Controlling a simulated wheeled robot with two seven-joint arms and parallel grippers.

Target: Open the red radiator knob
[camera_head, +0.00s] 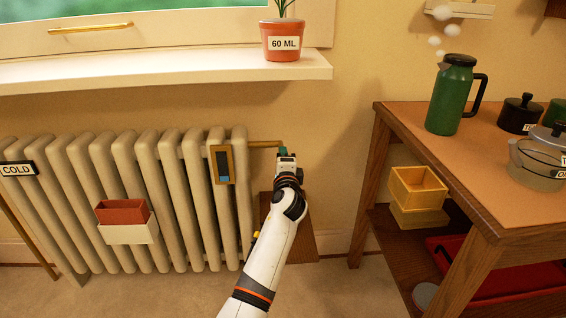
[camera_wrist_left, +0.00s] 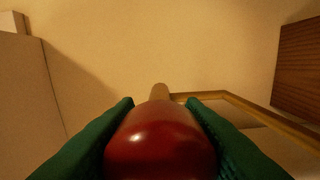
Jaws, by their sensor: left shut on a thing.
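The red radiator knob (camera_wrist_left: 160,145) fills the lower middle of the left wrist view, smooth and rounded, on a pale stem. My left gripper (camera_head: 283,154) is at the right end of the radiator (camera_head: 170,200), by the end of a brass pipe (camera_head: 264,144). Its green fingers stand on both sides of the knob in the left wrist view and are shut on it. In the head view the knob is hidden by the gripper. How far the knob is turned cannot be told. My right gripper is not in view.
A window sill (camera_head: 170,69) with a potted plant (camera_head: 283,42) juts out above. A gauge (camera_head: 221,165) and a red box (camera_head: 122,212) are on the radiator front. A wooden desk (camera_head: 500,180) with a green jug (camera_head: 453,95) stands right. Floor between is clear.

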